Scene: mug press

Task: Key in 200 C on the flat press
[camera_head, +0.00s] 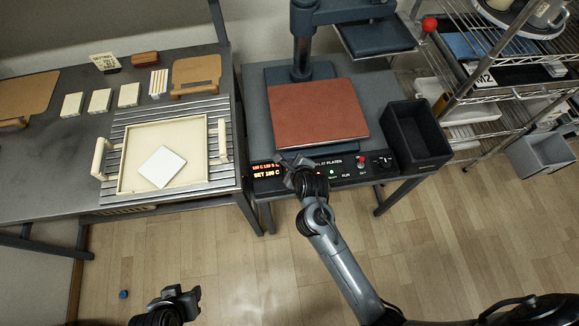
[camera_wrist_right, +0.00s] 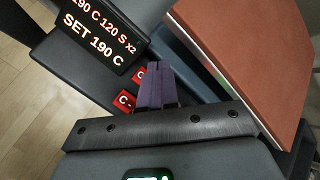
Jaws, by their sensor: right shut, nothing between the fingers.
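The flat press (camera_head: 318,112) has a reddish-brown platen and a front control panel (camera_head: 345,168) marked FLAT PLATEN. Its lit display (camera_wrist_right: 100,32) reads "190 C 120 S x2" above "SET 190 C" in the right wrist view. Below the display are two red keys, a "C-" key (camera_wrist_right: 126,101) and another "C" key (camera_wrist_right: 139,74) partly hidden by my fingers. My right gripper (camera_head: 290,163) is shut and empty over the panel, just right of the display. In the right wrist view its fingertips (camera_wrist_right: 154,72) are beside the upper key; contact cannot be told. My left gripper (camera_head: 180,298) hangs low over the floor; its jaws are unclear.
A black bin (camera_head: 415,135) stands right of the press. To the left, a slatted table holds a cream tray (camera_head: 130,160) with a white tile (camera_head: 162,167). A wire shelf (camera_head: 475,80) stands at the right. A red knob (camera_head: 429,24) sticks out near it.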

